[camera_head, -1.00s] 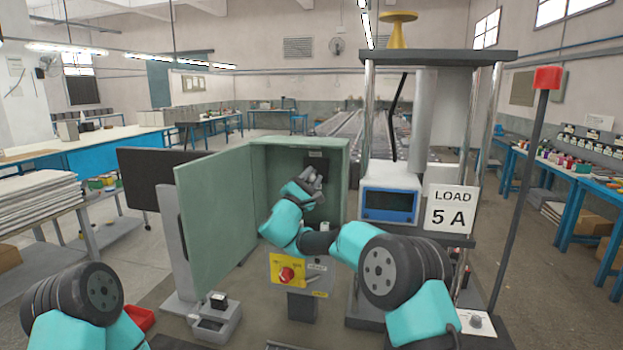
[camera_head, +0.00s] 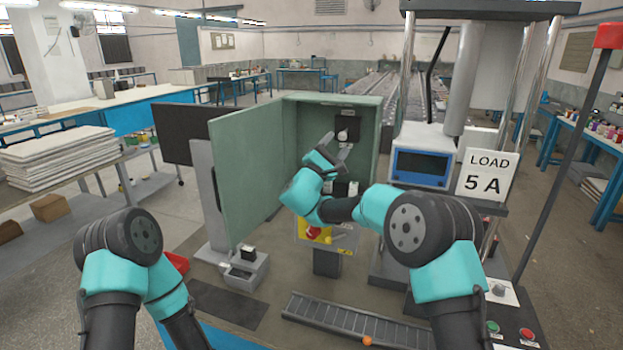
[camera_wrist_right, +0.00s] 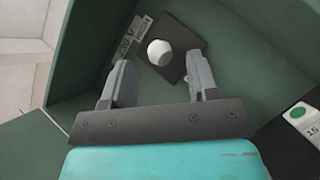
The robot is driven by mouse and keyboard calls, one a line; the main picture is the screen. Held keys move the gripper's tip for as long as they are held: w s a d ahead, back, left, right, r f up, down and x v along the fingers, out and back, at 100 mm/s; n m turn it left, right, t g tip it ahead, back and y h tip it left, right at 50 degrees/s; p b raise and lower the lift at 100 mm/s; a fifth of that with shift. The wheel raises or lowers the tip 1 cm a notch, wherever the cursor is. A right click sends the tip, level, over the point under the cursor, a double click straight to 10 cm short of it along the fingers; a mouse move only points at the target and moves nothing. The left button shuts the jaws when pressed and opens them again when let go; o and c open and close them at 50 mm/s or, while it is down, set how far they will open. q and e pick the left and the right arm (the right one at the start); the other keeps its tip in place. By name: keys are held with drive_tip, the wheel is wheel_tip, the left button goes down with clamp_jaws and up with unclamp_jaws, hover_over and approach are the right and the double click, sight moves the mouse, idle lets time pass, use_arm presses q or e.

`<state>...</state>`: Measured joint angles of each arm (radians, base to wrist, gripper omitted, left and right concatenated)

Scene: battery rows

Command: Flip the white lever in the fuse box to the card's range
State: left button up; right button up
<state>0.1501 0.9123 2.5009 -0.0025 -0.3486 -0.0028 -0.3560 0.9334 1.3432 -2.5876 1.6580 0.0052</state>
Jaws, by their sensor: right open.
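The green fuse box (camera_head: 365,104) stands open, its door (camera_head: 252,176) swung out to the left. Inside, high on its back wall, is a dark plate with the white lever (camera_head: 343,136), which shows as a rounded white knob in the right wrist view (camera_wrist_right: 159,52). My right gripper (camera_head: 335,147) is open inside the box just in front of the lever. In the right wrist view its fingers (camera_wrist_right: 158,80) are apart, with the knob beyond and between them. Whether they touch it is unclear. The card (camera_head: 486,176) reads "LOAD 5 A". My left gripper is out of view.
Small labels (camera_wrist_right: 132,37) sit beside the lever plate. A green-and-white part marked 15 (camera_wrist_right: 301,116) is at the wrist view's right edge. A blue-fronted device (camera_head: 421,165) stands right of the box. A yellow panel with a red button (camera_head: 314,231) is below it.

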drive_tip(key=v, duration=1.3)
drive_tip(key=shift+s, duration=0.15)
drive_tip(key=shift+f, duration=0.1)
